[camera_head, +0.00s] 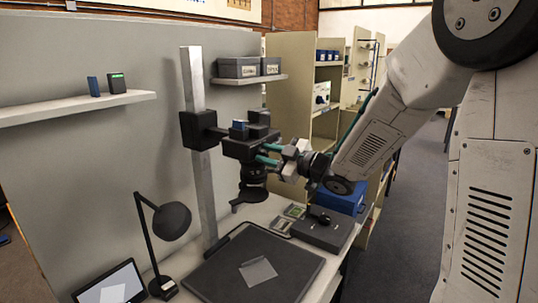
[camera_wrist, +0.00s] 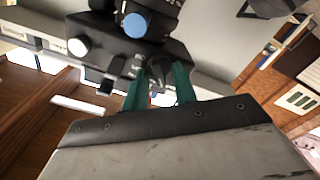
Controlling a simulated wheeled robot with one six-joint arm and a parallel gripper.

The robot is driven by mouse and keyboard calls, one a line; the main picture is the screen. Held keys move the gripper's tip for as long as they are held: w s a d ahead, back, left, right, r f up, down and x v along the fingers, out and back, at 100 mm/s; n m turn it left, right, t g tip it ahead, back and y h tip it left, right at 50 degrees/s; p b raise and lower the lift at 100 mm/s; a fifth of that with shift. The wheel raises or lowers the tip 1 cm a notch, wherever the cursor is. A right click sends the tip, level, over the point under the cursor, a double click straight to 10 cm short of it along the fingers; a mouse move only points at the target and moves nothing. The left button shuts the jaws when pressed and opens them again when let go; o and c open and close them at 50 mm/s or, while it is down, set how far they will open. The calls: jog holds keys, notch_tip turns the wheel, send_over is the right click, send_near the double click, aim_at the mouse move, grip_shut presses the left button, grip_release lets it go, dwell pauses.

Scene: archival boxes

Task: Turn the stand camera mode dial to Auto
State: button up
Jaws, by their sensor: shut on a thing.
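The stand camera (camera_head: 236,150) is a black body with its lens pointing down, held on a pale upright column. My gripper (camera_head: 266,153) reaches it from the right, with its green fingers at the camera's right side. In the wrist view the two green fingers (camera_wrist: 158,88) stand on either side of the small dark mode dial (camera_wrist: 157,73) and are shut on it. The camera body (camera_wrist: 112,52) also shows there, with a blue round button and a white round button. Small marks beside the dial are too blurred to read, so the dial's setting cannot be told.
A desk lamp (camera_head: 172,221), a tablet (camera_head: 112,286) and a dark mat (camera_head: 215,275) with a pale sheet (camera_head: 258,271) are on the table below. A dark box (camera_head: 322,232) stands at the table's right. A wall shelf (camera_head: 60,110) is at left. The floor at right is open.

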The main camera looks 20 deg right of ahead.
jog(key=shift+n, duration=1.4)
jog(key=o, duration=0.6)
jog(key=shift+a, duration=0.1)
jog(key=v, duration=0.8)
